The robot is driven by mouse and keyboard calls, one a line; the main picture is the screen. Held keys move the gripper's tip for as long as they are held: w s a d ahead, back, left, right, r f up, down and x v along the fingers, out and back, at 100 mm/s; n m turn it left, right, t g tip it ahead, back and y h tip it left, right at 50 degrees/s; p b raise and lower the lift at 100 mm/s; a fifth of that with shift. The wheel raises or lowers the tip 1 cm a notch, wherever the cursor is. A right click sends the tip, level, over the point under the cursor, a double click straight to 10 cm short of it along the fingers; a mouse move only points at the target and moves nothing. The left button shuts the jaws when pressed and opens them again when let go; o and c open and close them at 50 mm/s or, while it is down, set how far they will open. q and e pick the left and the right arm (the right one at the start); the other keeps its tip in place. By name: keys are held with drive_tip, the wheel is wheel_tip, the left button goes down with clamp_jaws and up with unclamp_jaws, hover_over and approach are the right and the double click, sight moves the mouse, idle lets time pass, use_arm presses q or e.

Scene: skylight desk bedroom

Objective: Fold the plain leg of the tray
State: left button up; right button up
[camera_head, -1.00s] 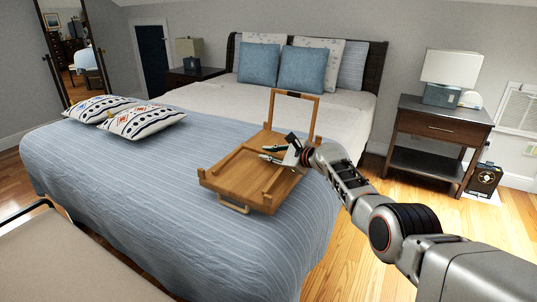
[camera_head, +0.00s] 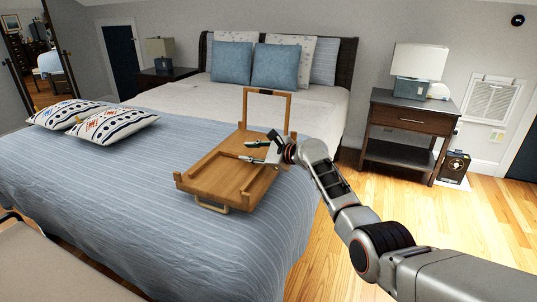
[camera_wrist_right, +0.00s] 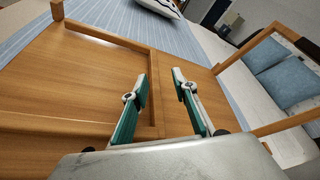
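The wooden tray (camera_head: 212,175) lies on the bed near its right side. Its far leg (camera_head: 288,114), a wooden frame with a dark patch on the top bar, stands upright; this frame is also at the right of the right wrist view (camera_wrist_right: 263,48). A pale loop (camera_head: 222,208) shows low at the tray's near edge; whether it is a leg or a handle is unclear. My right gripper (camera_head: 250,150) is over the tray's right part, with its fingers apart and nothing between them. Its green-padded fingers (camera_wrist_right: 159,80) appear above the tray in the wrist view. My left gripper is out of view.
The bed (camera_head: 110,190) has free blanket left of the tray, with two patterned cushions (camera_head: 115,124) further left. A nightstand (camera_head: 413,120) with a lamp stands at the right. Wooden floor is clear between bed and nightstand.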

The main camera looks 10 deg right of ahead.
drive_tip(key=shift+s+d, duration=0.1)
drive_tip(key=shift+s, duration=0.3)
drive_tip(key=shift+v, duration=4.3)
drive_tip(key=shift+r, duration=0.1)
